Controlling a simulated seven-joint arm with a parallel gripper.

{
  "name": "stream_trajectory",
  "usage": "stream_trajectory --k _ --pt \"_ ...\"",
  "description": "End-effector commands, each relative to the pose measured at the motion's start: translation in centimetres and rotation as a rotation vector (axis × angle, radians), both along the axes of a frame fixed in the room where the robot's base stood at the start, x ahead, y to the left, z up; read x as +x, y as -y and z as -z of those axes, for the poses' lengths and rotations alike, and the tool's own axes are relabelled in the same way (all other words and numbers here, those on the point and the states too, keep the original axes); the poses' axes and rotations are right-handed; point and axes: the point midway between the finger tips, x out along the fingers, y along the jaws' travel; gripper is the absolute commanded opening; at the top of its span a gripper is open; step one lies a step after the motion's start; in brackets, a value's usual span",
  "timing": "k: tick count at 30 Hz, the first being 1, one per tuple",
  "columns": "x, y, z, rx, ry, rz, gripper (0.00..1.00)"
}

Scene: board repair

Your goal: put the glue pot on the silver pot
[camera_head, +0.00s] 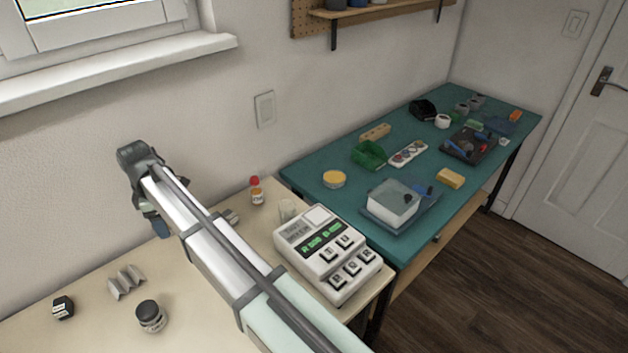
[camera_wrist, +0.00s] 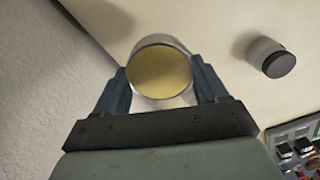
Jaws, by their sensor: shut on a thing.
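My gripper (camera_wrist: 161,92) is shut on a round pot with a pale rim and a cream-yellow face (camera_wrist: 160,72), which I take to be the glue pot. In the head view my gripper (camera_head: 150,215) hangs over the back of the beige table, near the wall, and the held pot is hard to make out there. A grey pot with a dark lid (camera_head: 150,317), probably the silver pot, stands upright on the table nearer the front. It also shows to the right of the held pot in the wrist view (camera_wrist: 265,55), apart from it.
The teal bench (camera_head: 310,180) holds a yellow-topped tin (camera_head: 334,178).

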Motion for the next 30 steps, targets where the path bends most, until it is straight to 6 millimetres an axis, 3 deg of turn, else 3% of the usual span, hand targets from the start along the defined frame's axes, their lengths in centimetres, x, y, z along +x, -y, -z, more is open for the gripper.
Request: stream_trajectory --k 11,20,30 --pt "0.2 0.0 -6.6 0.001 0.001 0.001 0.34" --pt "6.3 4.3 -6.3 0.0 0.0 0.034 0.34" --pt "15.6 12.6 -6.3 0.0 0.0 0.084 0.34"
